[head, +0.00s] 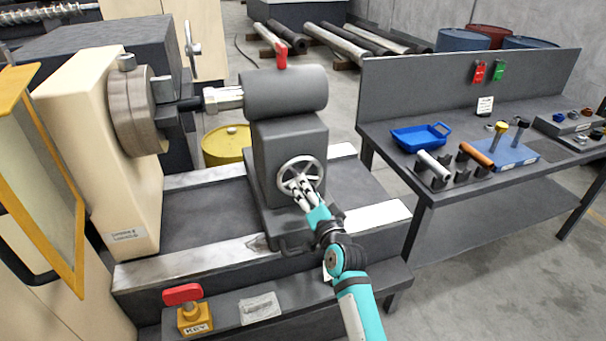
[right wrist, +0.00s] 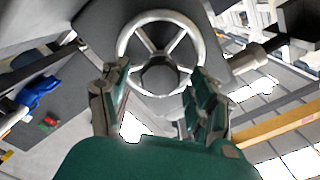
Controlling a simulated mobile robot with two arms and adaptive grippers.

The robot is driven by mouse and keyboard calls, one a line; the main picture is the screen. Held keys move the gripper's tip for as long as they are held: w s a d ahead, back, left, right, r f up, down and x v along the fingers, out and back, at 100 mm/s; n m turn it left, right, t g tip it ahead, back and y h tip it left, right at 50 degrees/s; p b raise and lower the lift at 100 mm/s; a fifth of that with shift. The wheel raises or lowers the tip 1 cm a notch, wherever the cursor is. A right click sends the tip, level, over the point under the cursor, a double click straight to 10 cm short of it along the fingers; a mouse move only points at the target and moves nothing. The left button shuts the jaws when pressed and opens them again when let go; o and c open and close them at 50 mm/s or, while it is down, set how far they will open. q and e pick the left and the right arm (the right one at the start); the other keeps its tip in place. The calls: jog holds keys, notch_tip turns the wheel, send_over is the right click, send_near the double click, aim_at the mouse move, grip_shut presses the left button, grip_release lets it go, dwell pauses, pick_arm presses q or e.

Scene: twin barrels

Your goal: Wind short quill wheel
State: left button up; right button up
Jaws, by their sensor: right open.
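The quill wheel (head: 283,169) is a small silver spoked handwheel on the front of the grey tailstock (head: 285,140). My right gripper (head: 303,191) is at the lower part of the wheel, reaching up from below. In the right wrist view the wheel (right wrist: 190,28) fills the upper middle, with its dark hub in the centre. The fingers of the right gripper (right wrist: 161,78) are spread apart on either side of the hub, over the lower part of the wheel. I cannot tell whether they touch the rim. My left gripper is not in view.
A red lever (head: 281,54) stands on top of the tailstock. A red-handled key (head: 190,309) is at the front. A grey workbench (head: 450,175) with tools stands at right.

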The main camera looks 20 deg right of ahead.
jog(key=s+p, duration=0.2)
jog(key=s, duration=0.3)
dwell(0.4)
